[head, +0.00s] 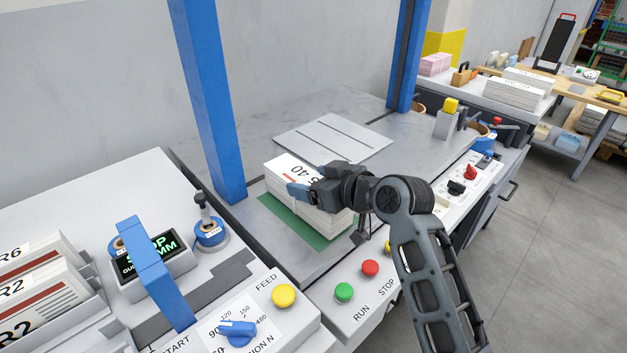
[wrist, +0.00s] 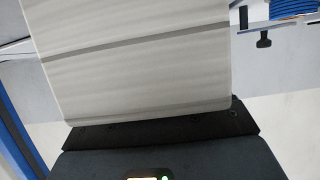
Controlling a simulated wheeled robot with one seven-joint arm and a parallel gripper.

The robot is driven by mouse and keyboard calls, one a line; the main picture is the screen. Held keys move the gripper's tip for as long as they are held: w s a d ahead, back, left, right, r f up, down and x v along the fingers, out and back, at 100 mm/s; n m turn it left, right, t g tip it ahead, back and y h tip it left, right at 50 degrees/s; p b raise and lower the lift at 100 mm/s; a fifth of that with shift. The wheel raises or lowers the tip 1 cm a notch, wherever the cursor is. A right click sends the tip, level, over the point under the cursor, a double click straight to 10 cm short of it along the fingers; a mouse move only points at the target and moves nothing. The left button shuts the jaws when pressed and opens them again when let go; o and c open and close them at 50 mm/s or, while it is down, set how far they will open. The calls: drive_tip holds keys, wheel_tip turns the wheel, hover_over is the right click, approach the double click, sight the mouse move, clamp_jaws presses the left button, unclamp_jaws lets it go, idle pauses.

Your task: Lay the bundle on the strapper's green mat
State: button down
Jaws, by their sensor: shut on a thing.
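The bundle (head: 285,167) is a thick white stack of papers with a top sheet marked 40. It is at the strapper, over the green mat (head: 318,242), lying roughly level. In the wrist view the bundle's pale layered side (wrist: 130,60) fills the upper middle, close against my dark gripper.
A grey slotted plate (head: 333,138) lies behind the bundle. A panel with green (head: 344,291) and red (head: 370,268) buttons is in front. A machine with a blue arch (head: 157,270) stands left.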

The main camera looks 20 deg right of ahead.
drive_tip(key=shift+f+b, duration=0.25)
drive_tip(key=shift+b, duration=0.05)
